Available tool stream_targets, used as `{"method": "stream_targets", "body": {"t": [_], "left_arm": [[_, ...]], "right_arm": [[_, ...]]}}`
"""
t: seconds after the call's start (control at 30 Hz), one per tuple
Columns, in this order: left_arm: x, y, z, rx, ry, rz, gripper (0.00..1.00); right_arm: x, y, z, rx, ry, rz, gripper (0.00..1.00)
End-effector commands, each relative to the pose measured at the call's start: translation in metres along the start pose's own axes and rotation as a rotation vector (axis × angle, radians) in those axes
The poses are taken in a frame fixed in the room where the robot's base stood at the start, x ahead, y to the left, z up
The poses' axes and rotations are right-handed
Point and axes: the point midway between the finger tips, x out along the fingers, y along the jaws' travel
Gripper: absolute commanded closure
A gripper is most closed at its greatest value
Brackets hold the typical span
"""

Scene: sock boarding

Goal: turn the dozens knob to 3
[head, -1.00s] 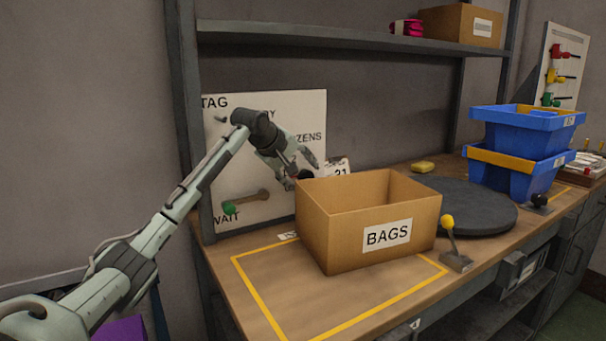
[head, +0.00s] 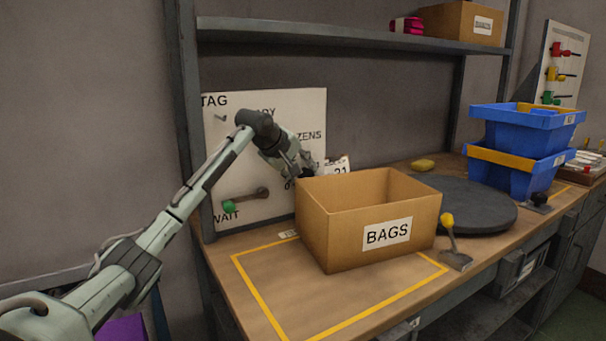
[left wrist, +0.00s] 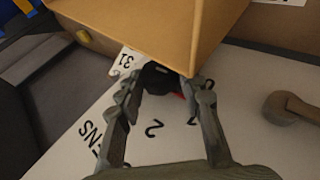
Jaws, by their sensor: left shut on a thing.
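The white board (head: 230,130) stands upright at the back of the bench, with printed words including TAG, WAIT and part of DOZENS. My left gripper (head: 302,172) is at the board's lower right, behind the bags box. In the left wrist view its two fingers (left wrist: 160,92) are shut on the dark dozens knob (left wrist: 157,76), which has a bit of red at its side. A printed 2 shows on the board beside the knob. The knob's pointer and the 3 cannot be made out. My right gripper is not in view.
The cardboard box marked BAGS (head: 387,234) stands close in front of the knob. A lever with a green end (head: 229,207) is on the board's lower left. A dark round plate (head: 465,205) lies to the right.

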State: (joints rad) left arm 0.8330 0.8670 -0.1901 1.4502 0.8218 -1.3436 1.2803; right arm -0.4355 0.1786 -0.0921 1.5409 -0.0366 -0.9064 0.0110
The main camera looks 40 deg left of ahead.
Motion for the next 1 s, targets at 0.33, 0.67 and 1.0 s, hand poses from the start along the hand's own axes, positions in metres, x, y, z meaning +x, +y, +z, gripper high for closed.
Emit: {"method": "stream_targets", "body": {"t": [0.33, 0.67, 1.0], "left_arm": [[0.0000, 0.0040, 0.0004, 0.052, -0.011, -0.151, 0.93], [0.0011, 0.0070, 0.0015, 0.134, -0.026, -0.385, 0.93], [0.0024, 0.0073, 0.0015, 0.190, -0.035, -0.544, 0.93]], "right_arm": [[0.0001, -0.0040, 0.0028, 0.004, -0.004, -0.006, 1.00], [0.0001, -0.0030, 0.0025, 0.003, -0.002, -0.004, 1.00], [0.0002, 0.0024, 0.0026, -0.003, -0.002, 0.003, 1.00]]}}
